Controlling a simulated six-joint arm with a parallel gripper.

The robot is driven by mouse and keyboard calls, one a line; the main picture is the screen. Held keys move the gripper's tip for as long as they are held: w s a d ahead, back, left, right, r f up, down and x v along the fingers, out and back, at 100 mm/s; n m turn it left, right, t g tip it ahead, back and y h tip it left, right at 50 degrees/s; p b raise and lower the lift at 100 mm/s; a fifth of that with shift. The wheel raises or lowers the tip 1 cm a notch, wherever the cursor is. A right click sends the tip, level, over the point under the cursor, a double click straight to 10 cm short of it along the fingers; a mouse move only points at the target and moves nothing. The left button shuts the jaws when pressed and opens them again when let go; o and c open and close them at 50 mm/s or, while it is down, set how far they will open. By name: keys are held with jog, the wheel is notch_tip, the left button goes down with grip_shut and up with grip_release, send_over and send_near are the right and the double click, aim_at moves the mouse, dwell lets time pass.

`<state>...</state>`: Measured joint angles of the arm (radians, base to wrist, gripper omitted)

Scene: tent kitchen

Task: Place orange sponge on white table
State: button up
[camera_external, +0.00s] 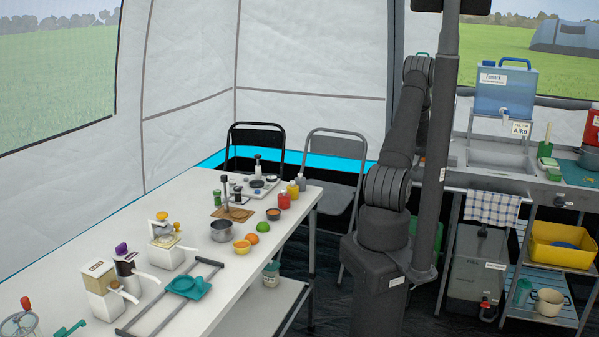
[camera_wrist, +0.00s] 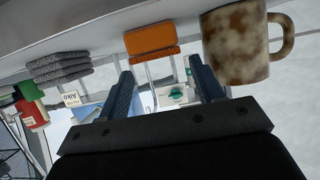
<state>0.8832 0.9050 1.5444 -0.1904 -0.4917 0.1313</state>
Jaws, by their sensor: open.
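An orange sponge (camera_wrist: 150,39) shows at the top middle of the wrist view. My gripper (camera_wrist: 160,67) is open, its two dark fingers spread apart and pointing toward the sponge. Nothing shows between the fingers but background, and the sponge lies just beyond their tips; I cannot tell the exact gap. In the external view I cannot make out the sponge or the gripper. The long white table (camera_external: 75,258) stands at the left of the external view with many items on it.
In the wrist view a brown mottled mug (camera_wrist: 237,45) is right of the sponge and a grey stack (camera_wrist: 60,68) is left. The table carries a pot (camera_external: 221,232), fruit, bottles and a teal item on a rack (camera_external: 188,287). Bare tabletop shows at its left edge.

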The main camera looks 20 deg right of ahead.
jog(key=shift+x, duration=2.65)
jog(key=shift+s+r, duration=0.1)
jog(key=c, duration=0.8)
